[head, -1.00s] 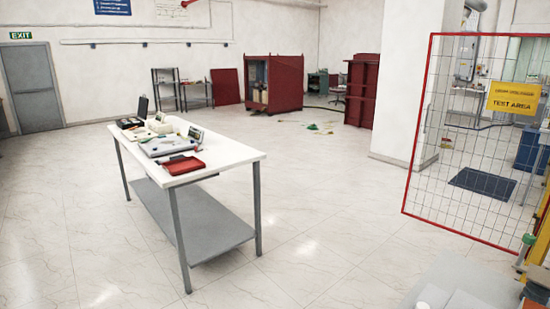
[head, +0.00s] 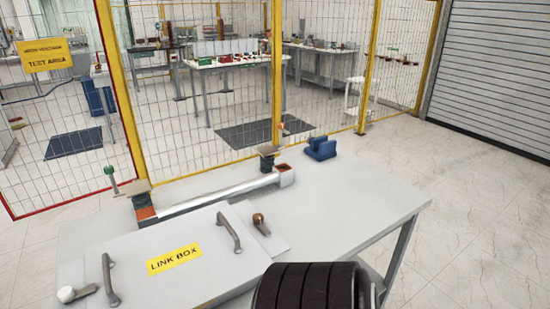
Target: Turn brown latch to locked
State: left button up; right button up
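The brown latch (head: 259,222) is a brown ball knob on a short metal lever. It sits on a pale plate at the right side of the link box. The link box (head: 205,283) is a flat light-grey box with a yellow label and two grey handles, lying on a light table. A second latch with a white knob (head: 67,294) sits at the box's left side. Neither of my grippers is in view.
A black ribbed round object (head: 310,287) stands at the bottom, right of the box. Behind the box lies a white bar (head: 225,192) between two end blocks. A blue block (head: 320,148) sits at the table's far side. A yellow-framed mesh fence (head: 278,80) stands behind.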

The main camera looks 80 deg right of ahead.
aim_at(258, 219)
jog(key=z, duration=2.3)
jog(key=i+l+z, duration=0.1)
jog(key=l+z, duration=0.15)
jog(key=l, duration=0.4)
